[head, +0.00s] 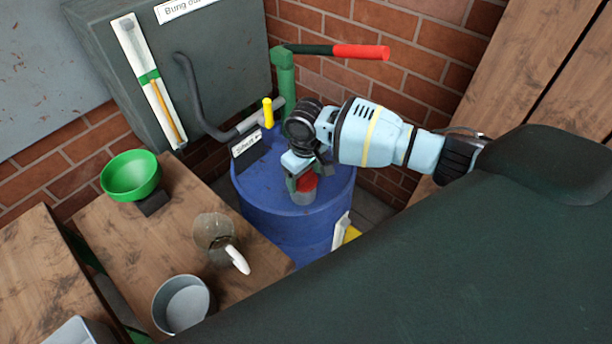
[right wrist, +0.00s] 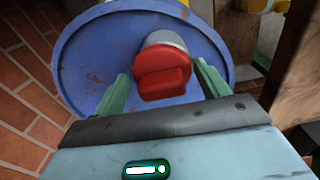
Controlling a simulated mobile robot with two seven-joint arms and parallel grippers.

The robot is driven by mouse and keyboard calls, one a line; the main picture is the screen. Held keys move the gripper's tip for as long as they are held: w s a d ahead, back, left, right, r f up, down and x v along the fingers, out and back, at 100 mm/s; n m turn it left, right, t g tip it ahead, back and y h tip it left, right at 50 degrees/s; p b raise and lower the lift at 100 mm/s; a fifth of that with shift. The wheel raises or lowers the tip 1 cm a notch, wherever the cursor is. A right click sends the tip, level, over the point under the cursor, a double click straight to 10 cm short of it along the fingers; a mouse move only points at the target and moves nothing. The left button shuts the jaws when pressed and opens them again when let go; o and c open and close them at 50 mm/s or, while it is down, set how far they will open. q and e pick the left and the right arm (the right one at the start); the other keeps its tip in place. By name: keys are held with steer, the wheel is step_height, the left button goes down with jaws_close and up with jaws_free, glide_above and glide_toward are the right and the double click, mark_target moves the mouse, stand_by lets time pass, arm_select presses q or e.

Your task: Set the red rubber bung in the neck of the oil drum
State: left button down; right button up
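The blue oil drum (head: 325,225) stands upright at the centre of the head view. Its short grey neck (head: 303,198) rises from the lid and also shows in the right wrist view (right wrist: 164,39). The red rubber bung (head: 306,182) is at the mouth of the neck; in the right wrist view the bung (right wrist: 163,75) covers most of the opening. How deep it sits is hidden. My right gripper (head: 304,180) is over the neck. Its green fingers (right wrist: 163,72) stand apart either side of the bung, with small gaps. My left gripper is not in view.
A green pump with a red-gripped handle (head: 360,52) stands behind the drum, beside a yellow-handled tap (head: 267,112). Brick walls enclose the corner.

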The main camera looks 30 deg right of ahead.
mark_target(306, 184)
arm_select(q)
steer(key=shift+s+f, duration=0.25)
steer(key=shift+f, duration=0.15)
arm_select(e)
steer(key=f, duration=0.1)
steer(key=s+f, duration=0.1)
steer(key=f, duration=0.1)
steer(key=shift+s+a+f, duration=0.3)
steer(key=shift+s+f, duration=0.05)
steer(key=shift+f, duration=0.05)
steer(key=r, duration=0.2)
steer(key=w+r, duration=0.1)
steer(key=r, duration=0.1)
steer(key=r+p, duration=0.1)
steer(key=shift+w+r, duration=0.4)
steer(key=r, duration=0.4)
steer(key=shift+s+d+r+p, duration=0.15)
steer(key=shift+s+r+p, duration=0.15)
steer(key=shift+p, duration=0.1)
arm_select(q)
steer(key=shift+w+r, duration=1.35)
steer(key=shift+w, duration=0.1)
arm_select(e)
steer(key=shift+w+d+r, duration=0.1)
steer(key=shift+d+r, duration=0.05)
steer(key=shift+r, duration=0.4)
